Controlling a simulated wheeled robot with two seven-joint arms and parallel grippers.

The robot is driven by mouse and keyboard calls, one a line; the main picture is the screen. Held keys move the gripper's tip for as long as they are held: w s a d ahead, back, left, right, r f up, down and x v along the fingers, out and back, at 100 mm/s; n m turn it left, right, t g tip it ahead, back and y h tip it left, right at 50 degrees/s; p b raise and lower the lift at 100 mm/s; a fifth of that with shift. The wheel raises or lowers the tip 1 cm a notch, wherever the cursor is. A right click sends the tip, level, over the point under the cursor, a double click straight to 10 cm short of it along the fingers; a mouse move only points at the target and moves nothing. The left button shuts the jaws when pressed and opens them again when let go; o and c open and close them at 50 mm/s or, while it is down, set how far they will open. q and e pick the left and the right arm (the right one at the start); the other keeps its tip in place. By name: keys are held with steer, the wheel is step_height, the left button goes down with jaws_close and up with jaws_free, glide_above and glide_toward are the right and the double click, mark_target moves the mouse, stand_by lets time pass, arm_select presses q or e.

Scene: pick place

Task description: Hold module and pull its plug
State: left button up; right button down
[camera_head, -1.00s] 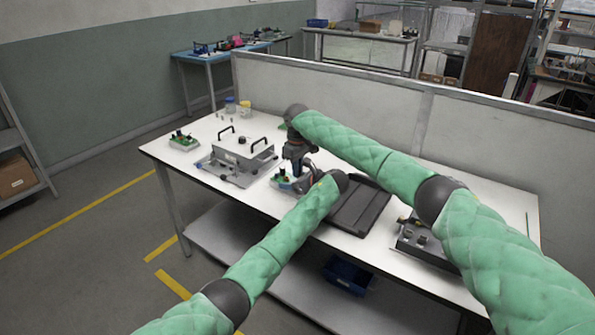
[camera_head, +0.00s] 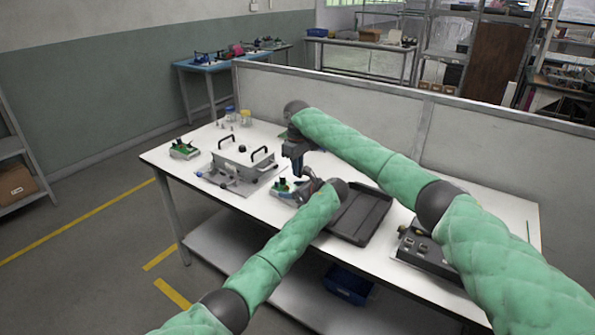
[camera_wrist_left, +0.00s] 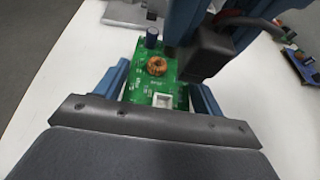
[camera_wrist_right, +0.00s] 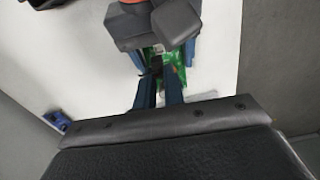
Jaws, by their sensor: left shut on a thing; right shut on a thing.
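The module is a green circuit board (camera_head: 283,188) near the front edge of the table. In the left wrist view the board (camera_wrist_left: 138,92) carries a copper coil, a dark blue capacitor and a white socket (camera_wrist_left: 163,101) that looks empty. My left gripper (camera_wrist_left: 158,84) is shut on the board by its two sides. My right gripper (camera_head: 298,168) comes down from above, close over the module. In the right wrist view its fingers (camera_wrist_right: 159,80) are nearly together, with green board (camera_wrist_right: 178,72) showing beyond them. The plug between them is mostly hidden.
A grey metal box with black handles (camera_head: 240,162) stands left of the module. Another green board (camera_head: 184,150) lies at the far left. A black tray (camera_head: 358,215) and a dark control box (camera_head: 428,252) lie to the right. A low partition (camera_head: 395,125) borders the back.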

arm_select(q)
steer(key=o, duration=1.4)
steer(key=shift+o, duration=0.2)
steer(key=shift+d, duration=0.1)
